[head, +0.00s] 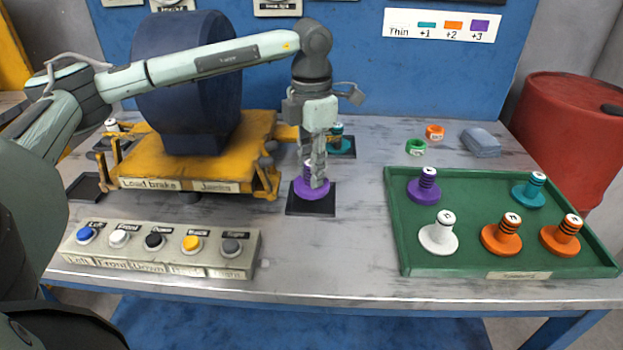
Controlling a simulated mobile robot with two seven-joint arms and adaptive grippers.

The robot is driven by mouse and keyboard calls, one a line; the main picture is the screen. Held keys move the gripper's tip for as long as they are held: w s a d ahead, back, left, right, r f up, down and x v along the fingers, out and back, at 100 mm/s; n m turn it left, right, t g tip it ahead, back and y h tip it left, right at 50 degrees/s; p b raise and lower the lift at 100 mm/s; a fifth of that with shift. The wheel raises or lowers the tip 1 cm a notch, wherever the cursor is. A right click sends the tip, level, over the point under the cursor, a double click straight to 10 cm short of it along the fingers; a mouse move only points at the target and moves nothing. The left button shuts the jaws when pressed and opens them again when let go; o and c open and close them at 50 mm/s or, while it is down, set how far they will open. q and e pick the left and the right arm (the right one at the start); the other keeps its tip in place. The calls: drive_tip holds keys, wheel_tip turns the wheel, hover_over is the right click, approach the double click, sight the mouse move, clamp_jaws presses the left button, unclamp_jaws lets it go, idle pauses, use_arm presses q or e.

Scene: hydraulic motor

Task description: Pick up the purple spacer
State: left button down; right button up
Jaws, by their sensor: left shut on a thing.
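A purple spacer (309,191) with a wide round base stands on a black square pad (311,207) in the middle of the table. My left gripper (317,178) points straight down over it and is shut on its upper stem. The gripper's fingers hide part of the stem. The spacer's base appears to be at the pad, but I cannot tell whether it touches. Another purple spacer (424,189) stands upright at the back left of the green tray (500,266). My right gripper is not in view.
The tray also holds a teal, a white and two orange spacers. A yellow load brake (190,185) with a dark blue drum stands left of my gripper. A button box (160,250) lies in front. A teal spacer (337,132) stands behind. Table between box and tray is clear.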

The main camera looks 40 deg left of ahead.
use_arm(q)
drive_tip(key=s+r+b, duration=0.1)
drive_tip(key=s+r, duration=0.7)
drive_tip(key=s, duration=0.3)
drive_tip(key=shift+s+d+r, duration=0.2)
drive_tip(key=shift+s+d, duration=0.1)
drive_tip(key=shift+s, duration=0.05)
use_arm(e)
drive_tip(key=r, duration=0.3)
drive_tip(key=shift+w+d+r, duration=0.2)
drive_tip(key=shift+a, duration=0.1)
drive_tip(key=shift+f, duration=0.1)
